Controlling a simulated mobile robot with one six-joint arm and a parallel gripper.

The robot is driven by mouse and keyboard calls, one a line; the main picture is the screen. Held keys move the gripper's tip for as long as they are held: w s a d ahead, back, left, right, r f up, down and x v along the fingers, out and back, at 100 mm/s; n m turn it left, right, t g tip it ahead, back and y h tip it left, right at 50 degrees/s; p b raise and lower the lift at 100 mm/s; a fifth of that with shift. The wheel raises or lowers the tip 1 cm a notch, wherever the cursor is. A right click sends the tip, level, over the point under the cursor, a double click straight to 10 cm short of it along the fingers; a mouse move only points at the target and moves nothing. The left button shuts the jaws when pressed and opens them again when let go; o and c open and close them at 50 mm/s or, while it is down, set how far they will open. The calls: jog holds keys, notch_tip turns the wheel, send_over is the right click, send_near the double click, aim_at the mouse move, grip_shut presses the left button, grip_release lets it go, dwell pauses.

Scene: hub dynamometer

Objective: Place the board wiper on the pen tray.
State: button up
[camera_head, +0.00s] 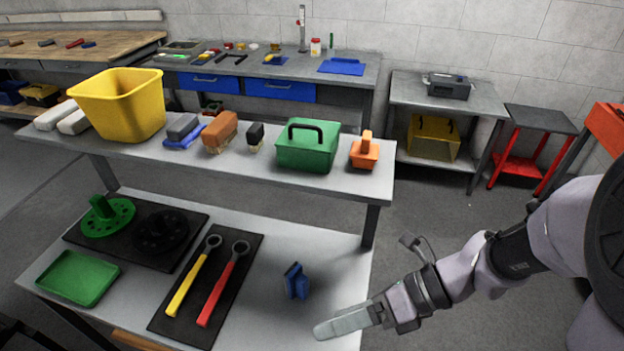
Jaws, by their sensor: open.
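A small blue block-like object (296,281), which looks like the board wiper, stands on the light grey lower bench top, apart from everything around it. A shallow green tray (78,278), which looks like the pen tray, lies at the left end of the same bench and appears empty. My gripper (322,330) is low over the front right of this bench, in front of and slightly right of the blue object, not touching it. Its fingers overlap from this side; it is open with nothing visible in it.
A black mat (240,310) with yellow and red wrenches lies between the tray and the blue object. A dark board (135,232) with green and black flanged parts lies behind the tray. A raised shelf (330,185) with a yellow bin (120,105) and green toolbox (307,148) runs behind.

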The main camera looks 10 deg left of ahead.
jog(key=w+a+f+m+t+y+p, duration=0.1)
jog(key=w+f+m+t+y, duration=0.35)
jog(key=m, duration=1.05)
jog(key=m+t, duration=0.7)
jog(key=m, duration=1.1)
send_near(293, 270)
jog(key=shift+y, duration=0.25)
jog(key=b+x, duration=0.1)
jog(key=x, duration=0.3)
jog(key=b+x, duration=0.1)
jog(key=x, duration=0.3)
jog(key=b+x, duration=0.2)
jog(key=x, duration=0.2)
jog(key=shift+w+a+f, duration=0.1)
jog(key=shift+w+f, duration=0.05)
jog(key=shift+f, duration=0.2)
grip_shut()
